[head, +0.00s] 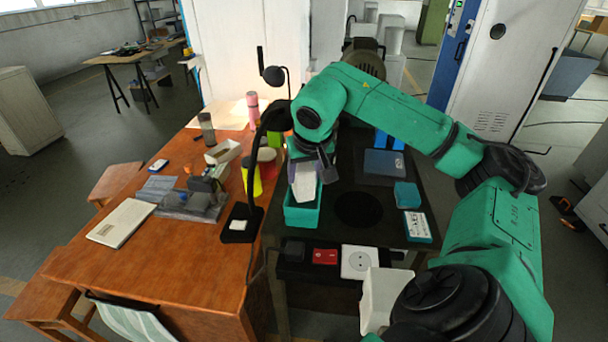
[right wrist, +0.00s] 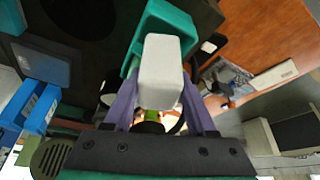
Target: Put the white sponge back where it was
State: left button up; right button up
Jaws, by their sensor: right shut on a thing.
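The white sponge (head: 304,184) is held between the purple fingers of my right gripper (head: 311,171). It also shows in the right wrist view as a pale block (right wrist: 162,72) with a finger on each side. In the head view it hangs over the open teal bin (head: 302,215) on the dark table, and it hides part of the bin's inside. The bin shows behind the sponge in the right wrist view (right wrist: 178,18). I cannot tell whether the sponge touches the bin. My left gripper is out of view.
A black desk lamp (head: 238,224) stands on the wooden desk, left of the bin. A yellow-green container (head: 253,177) is close by.

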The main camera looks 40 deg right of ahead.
jog(key=shift+w, duration=0.1)
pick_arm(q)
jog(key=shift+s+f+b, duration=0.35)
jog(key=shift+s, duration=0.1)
pick_arm(e)
jog(key=shift+f, duration=0.5)
jog(key=o, duration=1.3)
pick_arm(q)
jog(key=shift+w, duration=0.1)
pick_arm(e)
jog(key=shift+r, duration=0.25)
pick_arm(q)
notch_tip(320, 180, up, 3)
jog(key=p, duration=0.3)
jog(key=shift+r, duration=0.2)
pick_arm(e)
jog(key=v, duration=1.2)
jog(key=shift+r, duration=0.25)
